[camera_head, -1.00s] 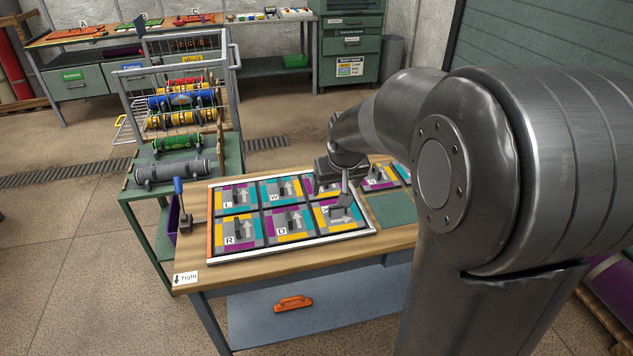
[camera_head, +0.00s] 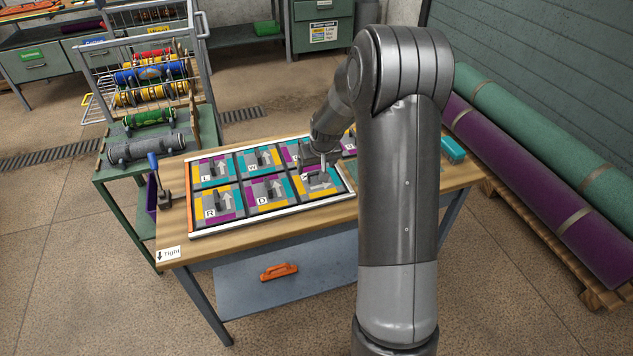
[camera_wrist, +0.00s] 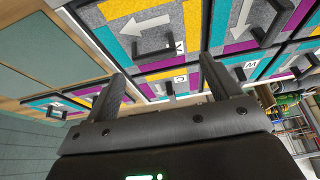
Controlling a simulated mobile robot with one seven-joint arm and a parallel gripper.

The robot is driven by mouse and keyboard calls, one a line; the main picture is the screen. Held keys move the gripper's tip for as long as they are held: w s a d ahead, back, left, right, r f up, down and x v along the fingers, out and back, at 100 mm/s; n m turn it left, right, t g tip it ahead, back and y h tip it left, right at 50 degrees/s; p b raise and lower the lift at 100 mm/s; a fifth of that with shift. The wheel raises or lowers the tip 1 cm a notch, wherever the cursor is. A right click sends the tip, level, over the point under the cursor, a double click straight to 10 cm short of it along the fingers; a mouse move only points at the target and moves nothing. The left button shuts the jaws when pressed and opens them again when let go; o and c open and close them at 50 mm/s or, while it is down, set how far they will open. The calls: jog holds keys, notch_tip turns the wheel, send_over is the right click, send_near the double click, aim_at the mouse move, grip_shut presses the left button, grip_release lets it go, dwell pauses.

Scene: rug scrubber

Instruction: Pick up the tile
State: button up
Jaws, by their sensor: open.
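Several square carpet tiles in purple, teal, yellow and grey, each with a dark handle, a letter and an arrow, lie in a framed tray (camera_head: 272,220) on the table. The front-right tile (camera_head: 327,190) is partly covered by my gripper (camera_head: 318,168). In the wrist view my gripper (camera_wrist: 163,67) is open, with nothing between its fingers. A tile with a white arrow and a dark handle (camera_wrist: 150,45) lies just beyond the fingertips. A tile marked C (camera_wrist: 182,78) shows between the fingers. I cannot tell whether the fingers touch any tile.
A blue-handled tool (camera_head: 157,180) stands at the table's left end by a sign reading "Tight" (camera_head: 168,253). A teal block (camera_head: 453,149) lies at the right end. A green rack (camera_head: 142,150) with rolls stands left. Rolled rugs (camera_head: 540,190) lie on a pallet at right.

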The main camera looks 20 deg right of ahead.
aim_at(317, 172)
jog(key=shift+d+x, duration=0.2)
jog(key=shift+x, duration=1.25)
jog(key=shift+d+x, duration=0.2)
jog(key=shift+x, duration=1.2)
jog(key=c, duration=1.2)
